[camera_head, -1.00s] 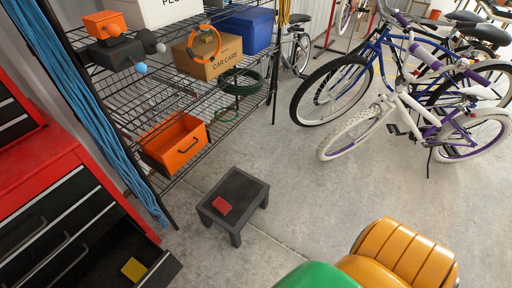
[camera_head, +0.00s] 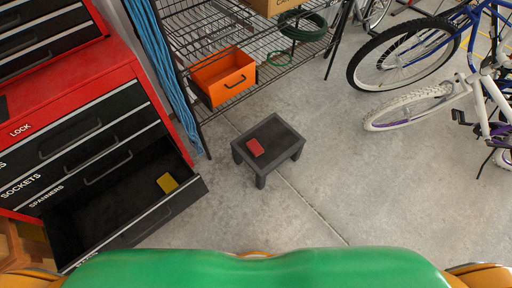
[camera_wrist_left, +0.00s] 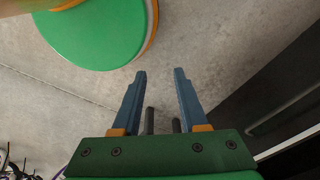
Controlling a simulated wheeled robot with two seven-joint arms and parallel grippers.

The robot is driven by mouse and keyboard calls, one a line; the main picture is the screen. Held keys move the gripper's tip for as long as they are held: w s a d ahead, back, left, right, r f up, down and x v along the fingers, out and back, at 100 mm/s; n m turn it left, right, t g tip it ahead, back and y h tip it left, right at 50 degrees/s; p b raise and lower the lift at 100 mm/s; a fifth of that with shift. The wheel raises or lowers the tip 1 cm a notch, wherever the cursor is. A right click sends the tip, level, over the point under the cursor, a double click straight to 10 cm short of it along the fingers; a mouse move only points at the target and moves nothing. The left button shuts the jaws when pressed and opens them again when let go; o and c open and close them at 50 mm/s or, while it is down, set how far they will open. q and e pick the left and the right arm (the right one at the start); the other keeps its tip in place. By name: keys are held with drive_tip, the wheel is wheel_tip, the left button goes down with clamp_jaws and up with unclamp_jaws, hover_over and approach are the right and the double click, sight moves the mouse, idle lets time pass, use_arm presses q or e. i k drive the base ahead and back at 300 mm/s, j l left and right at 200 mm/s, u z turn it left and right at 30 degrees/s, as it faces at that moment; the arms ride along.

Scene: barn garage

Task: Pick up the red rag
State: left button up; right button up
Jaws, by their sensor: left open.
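The red rag (camera_head: 256,147) is a small folded red piece on top of a low dark grey stool (camera_head: 285,138). It lies toward the left side of the stool's top, in the middle of the head view. My left gripper (camera_wrist_left: 159,75) shows in the left wrist view with its two blue fingers apart and nothing between them. It is over bare concrete floor, away from the rag. The rag does not show in the left wrist view. My right gripper is not in any view.
A red tool chest (camera_head: 75,90) stands at the left, its low drawer open with a yellow item (camera_head: 167,183) inside. A wire shelf (camera_head: 180,62) holds an orange bin (camera_head: 222,78). Bicycles (camera_head: 440,80) stand at the right. The concrete floor around the stool is mostly clear.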

sight(254, 146)
drive_tip(key=i+j+z, duration=0.2)
drive_tip(key=i+z, duration=0.15)
drive_tip(key=i+j+z, duration=0.7)
drive_tip(key=i+j, duration=0.05)
